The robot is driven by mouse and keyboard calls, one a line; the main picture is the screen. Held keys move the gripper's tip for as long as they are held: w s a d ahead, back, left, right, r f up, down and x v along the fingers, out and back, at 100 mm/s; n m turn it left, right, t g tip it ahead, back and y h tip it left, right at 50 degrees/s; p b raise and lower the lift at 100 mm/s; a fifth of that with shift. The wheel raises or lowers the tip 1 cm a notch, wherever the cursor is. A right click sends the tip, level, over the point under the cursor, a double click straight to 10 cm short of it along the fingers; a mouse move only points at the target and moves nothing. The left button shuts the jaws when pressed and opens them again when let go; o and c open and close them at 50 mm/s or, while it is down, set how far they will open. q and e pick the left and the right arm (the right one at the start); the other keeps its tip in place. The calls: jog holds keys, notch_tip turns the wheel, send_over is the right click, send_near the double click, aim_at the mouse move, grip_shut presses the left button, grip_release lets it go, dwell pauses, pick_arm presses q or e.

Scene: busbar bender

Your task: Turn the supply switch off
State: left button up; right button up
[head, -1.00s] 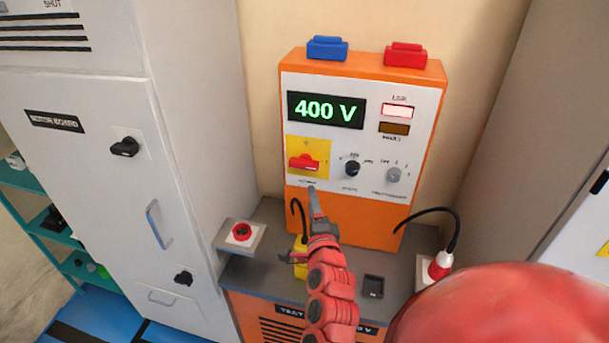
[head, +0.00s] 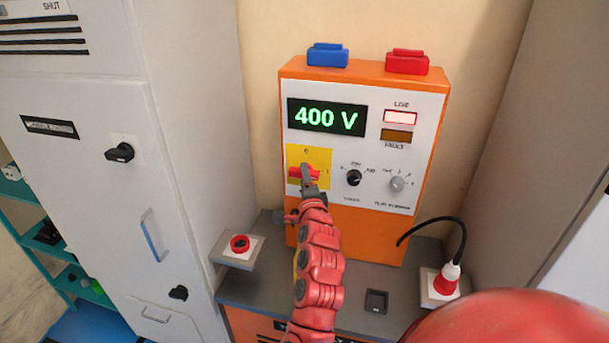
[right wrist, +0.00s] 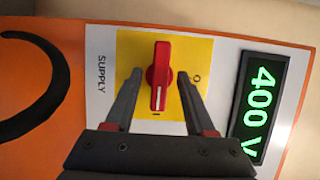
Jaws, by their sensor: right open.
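The supply switch (right wrist: 159,77) is a red rotary handle with a white line, on a yellow plate (right wrist: 190,45) marked O and I. In the right wrist view its white line points toward the I mark. In the head view the switch (head: 298,172) is partly hidden by my right gripper (head: 309,180). My right gripper (right wrist: 154,85) is open, with one finger on each side of the red handle; I cannot tell whether either finger touches it. The display (head: 326,117) reads 400 V and the LIVE lamp (head: 400,117) is lit. My left gripper is not in view.
The orange test unit has a black knob (head: 354,178) and a grey knob (head: 397,184) right of the switch. A red button (head: 240,243) sits on a box at left, and a red plug (head: 447,278) with a black cable stands at right. A grey cabinet (head: 110,220) flanks the left.

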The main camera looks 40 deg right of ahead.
jog(key=shift+w+d, duration=0.15)
jog(key=shift+w, duration=0.05)
grip_shut()
